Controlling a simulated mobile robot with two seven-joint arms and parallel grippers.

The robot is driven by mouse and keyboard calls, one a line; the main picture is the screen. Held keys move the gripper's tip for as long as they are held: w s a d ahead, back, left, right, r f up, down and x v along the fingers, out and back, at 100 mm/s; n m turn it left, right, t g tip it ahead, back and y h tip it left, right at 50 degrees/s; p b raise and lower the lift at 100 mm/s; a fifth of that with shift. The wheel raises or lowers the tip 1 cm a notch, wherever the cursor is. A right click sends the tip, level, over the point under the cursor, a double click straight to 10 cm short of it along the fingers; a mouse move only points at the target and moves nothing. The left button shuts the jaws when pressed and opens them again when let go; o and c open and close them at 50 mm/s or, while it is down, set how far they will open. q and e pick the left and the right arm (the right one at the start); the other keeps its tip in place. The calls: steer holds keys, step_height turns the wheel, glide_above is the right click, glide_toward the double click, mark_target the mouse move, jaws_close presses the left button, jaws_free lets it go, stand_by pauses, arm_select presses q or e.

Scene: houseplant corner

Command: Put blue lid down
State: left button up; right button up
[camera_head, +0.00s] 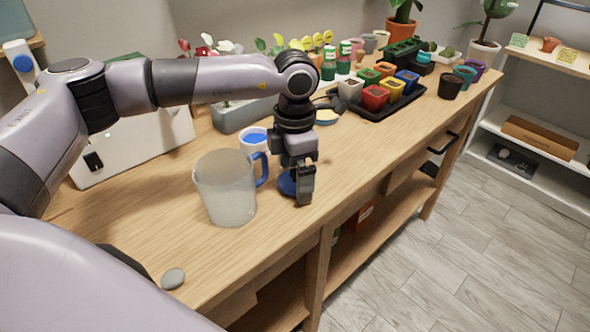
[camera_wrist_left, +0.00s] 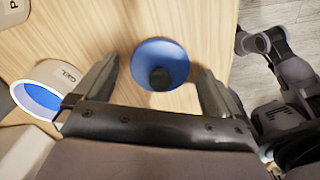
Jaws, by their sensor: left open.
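The blue lid (camera_head: 286,184) is round and lies on the wooden bench near its front edge, partly hidden behind my left gripper (camera_head: 305,192). In the left wrist view the lid (camera_wrist_left: 172,53) shows as a blue disc with a dark round knob in the middle. It lies just beyond and between the fingertips of my left gripper (camera_wrist_left: 160,82). That gripper is open, with bare bench visible between each finger and the lid. Part of my other arm shows at the right of the wrist view, but its jaws are not clear.
A white cup (camera_head: 254,148), blue inside, stands just behind. A black tray (camera_head: 385,108) of coloured pots is farther back. A grey stone (camera_head: 173,278) lies near the front edge. Some bench right of the gripper is clear.

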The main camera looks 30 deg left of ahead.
mark_target(295, 170)
arm_select(q)
steer(key=shift+r, duration=0.25)
step_height(295, 170, up, 12)
steer(key=shift+f, duration=0.1)
stand_by(0.5)
